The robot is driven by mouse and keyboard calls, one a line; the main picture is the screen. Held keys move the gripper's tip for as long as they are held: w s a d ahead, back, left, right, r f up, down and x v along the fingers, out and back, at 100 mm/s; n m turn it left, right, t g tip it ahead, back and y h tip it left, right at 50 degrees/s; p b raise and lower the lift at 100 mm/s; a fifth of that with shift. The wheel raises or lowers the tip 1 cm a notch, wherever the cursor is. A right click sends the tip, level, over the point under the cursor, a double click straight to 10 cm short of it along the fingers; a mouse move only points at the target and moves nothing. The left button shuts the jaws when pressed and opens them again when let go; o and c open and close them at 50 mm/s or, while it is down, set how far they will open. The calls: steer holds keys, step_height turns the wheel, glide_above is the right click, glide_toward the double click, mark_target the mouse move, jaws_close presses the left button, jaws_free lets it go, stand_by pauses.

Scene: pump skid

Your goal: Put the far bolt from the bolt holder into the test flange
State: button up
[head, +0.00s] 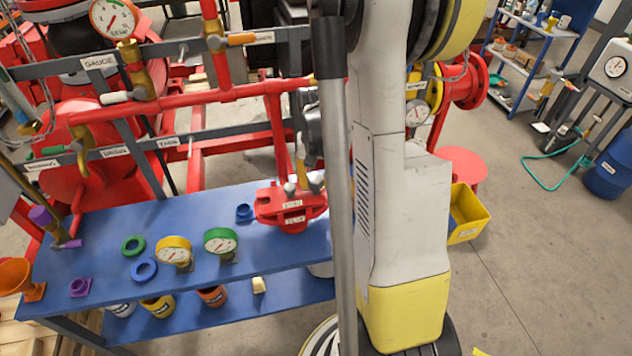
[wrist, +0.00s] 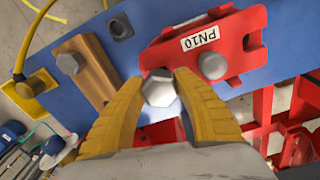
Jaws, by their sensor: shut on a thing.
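In the wrist view, the yellow fingers of my gripper (wrist: 160,92) are shut on a silver hex-head bolt (wrist: 160,88). The bolt is at the near edge of the red test flange (wrist: 240,42), labelled PN10. I cannot tell whether its shank is in a hole. A second bolt head (wrist: 212,66) sits on the flange. The wooden bolt holder (wrist: 97,84) lies to the left with one bolt (wrist: 70,63) in it. In the head view the red flange (head: 292,220) stands on the blue bench; my arm hides the area to its right.
The blue bench (head: 210,200) carries two gauges (head: 174,253) (head: 221,243), rings (head: 144,269) and a purple fitting (head: 80,287). Red pipework (head: 190,98) rises behind the flange. A dark fitting (wrist: 119,27) and a yellow fitting (wrist: 38,82) flank the holder.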

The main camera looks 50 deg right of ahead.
steer(key=shift+f+b, duration=0.9)
steer(key=shift+f, duration=0.15)
steer(key=o, duration=1.2)
steer(key=shift+r, duration=0.15)
step_height(320, 180, up, 12)
steer(key=shift+a+f, duration=0.1)
